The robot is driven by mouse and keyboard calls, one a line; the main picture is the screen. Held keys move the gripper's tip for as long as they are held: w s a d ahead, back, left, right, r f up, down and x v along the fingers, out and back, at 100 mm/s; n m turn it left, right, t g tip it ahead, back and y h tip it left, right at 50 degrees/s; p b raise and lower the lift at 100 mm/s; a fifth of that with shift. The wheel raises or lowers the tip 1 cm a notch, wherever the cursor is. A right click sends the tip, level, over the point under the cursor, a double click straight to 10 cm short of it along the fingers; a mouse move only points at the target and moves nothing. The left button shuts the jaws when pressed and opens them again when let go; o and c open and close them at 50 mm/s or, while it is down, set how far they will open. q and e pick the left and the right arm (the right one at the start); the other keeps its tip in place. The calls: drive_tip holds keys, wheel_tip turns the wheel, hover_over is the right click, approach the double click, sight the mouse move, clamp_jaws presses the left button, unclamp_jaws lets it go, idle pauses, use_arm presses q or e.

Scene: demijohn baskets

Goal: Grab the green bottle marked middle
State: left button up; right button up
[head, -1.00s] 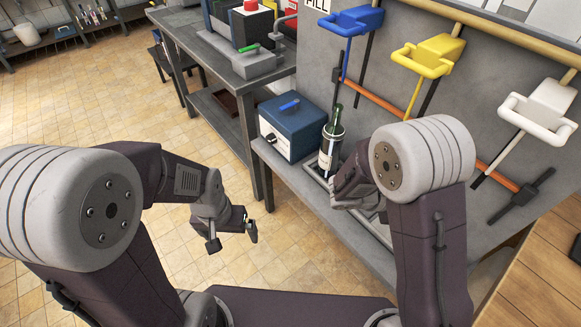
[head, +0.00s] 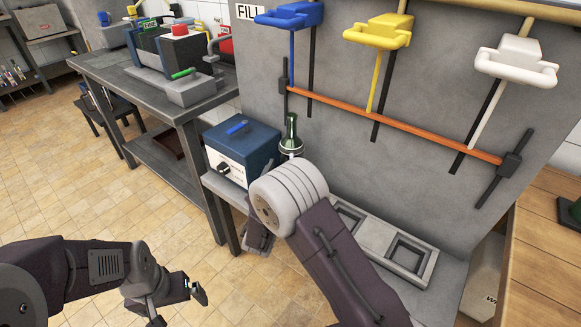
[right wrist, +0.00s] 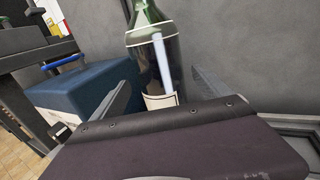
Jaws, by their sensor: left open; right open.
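A green glass bottle (head: 291,136) stands upright at the bench by the grey wall. In the head view my right arm hides its lower part. In the right wrist view the bottle (right wrist: 145,48) shows pale label areas; I cannot read any writing on it. My right gripper (right wrist: 161,82) is open, with one finger on each side of the bottle in that view; I cannot tell whether they touch it. My left gripper (head: 180,306) is open and empty over the tiled floor at lower left.
A blue and white box (head: 242,150) stands close left of the bottle. A grey tray with square recesses (head: 425,270) lies right of it. Blue, yellow and white handles (head: 378,33) hang on the wall above. A wooden table (head: 535,250) is at right.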

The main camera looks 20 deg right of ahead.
drive_tip(key=b+x, duration=0.2)
drive_tip(key=x, duration=0.4)
drive_tip(key=shift+w+d, duration=0.2)
drive_tip(key=shift+w, duration=0.05)
drive_tip(key=shift+f, duration=0.1)
drive_tip(key=c, duration=1.9)
clamp_jaws()
